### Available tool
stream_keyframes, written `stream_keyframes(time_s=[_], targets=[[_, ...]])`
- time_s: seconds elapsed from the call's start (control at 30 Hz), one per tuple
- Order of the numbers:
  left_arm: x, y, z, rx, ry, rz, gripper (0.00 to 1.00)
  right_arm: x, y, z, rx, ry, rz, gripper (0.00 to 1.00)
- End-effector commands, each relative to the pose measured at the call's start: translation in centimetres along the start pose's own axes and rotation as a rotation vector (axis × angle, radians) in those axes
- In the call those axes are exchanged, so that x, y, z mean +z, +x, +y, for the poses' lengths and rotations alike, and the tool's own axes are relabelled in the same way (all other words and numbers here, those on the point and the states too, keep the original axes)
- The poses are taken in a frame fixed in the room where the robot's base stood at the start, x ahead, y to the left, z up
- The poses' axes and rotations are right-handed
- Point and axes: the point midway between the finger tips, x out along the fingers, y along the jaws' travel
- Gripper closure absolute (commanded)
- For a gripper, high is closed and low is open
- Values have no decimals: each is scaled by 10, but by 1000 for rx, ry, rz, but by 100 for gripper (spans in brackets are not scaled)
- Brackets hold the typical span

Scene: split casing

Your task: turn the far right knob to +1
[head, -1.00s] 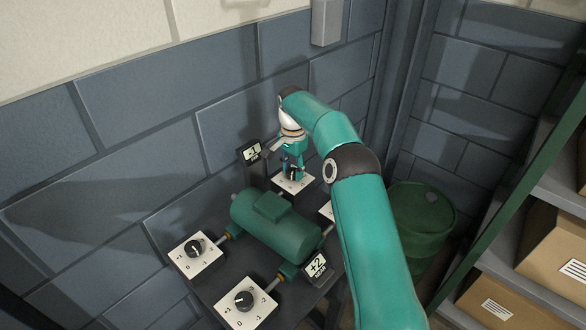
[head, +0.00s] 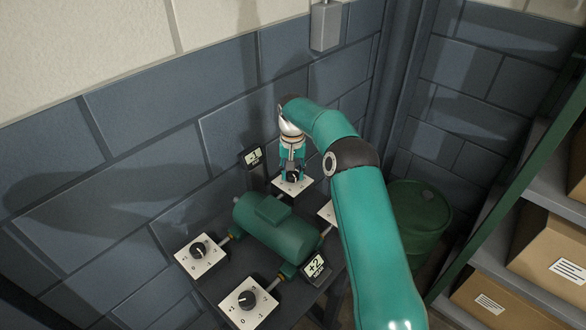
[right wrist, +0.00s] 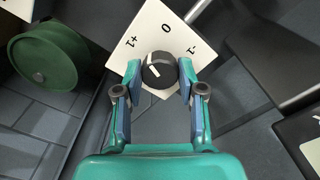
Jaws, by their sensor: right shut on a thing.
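The far right knob (right wrist: 160,66) is black with a white pointer mark and sits on a white square plate (right wrist: 160,27) marked +1, 0 and -1. In the right wrist view the mark lies on the knob's left side. In the head view this plate (head: 283,188) is behind the green motor-like casing. My right gripper (right wrist: 160,72) is shut on the knob, one finger at each side; it also shows from above in the head view (head: 292,174). A display (head: 253,157) beside the plate reads -1. My left gripper is not in view.
Two other knobs, one far left (head: 198,251) and one near left (head: 247,301), sit around the green casing (head: 275,228). Another plate (head: 327,212) is partly behind my right arm. A +2 display (head: 316,268) stands in front. A green drum (head: 420,215) and shelves with boxes (head: 548,250) are right.

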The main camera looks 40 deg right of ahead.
Motion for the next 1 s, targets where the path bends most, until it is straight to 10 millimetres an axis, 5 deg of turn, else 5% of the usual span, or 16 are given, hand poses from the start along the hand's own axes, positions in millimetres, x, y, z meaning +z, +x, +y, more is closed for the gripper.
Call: stream_keyframes(time_s=[0.4,1.0], targets=[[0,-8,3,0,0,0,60,-1,-2,-1,-3,-269,5,96],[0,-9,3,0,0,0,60,-2,-2,-2,-3,-331,8,96]])
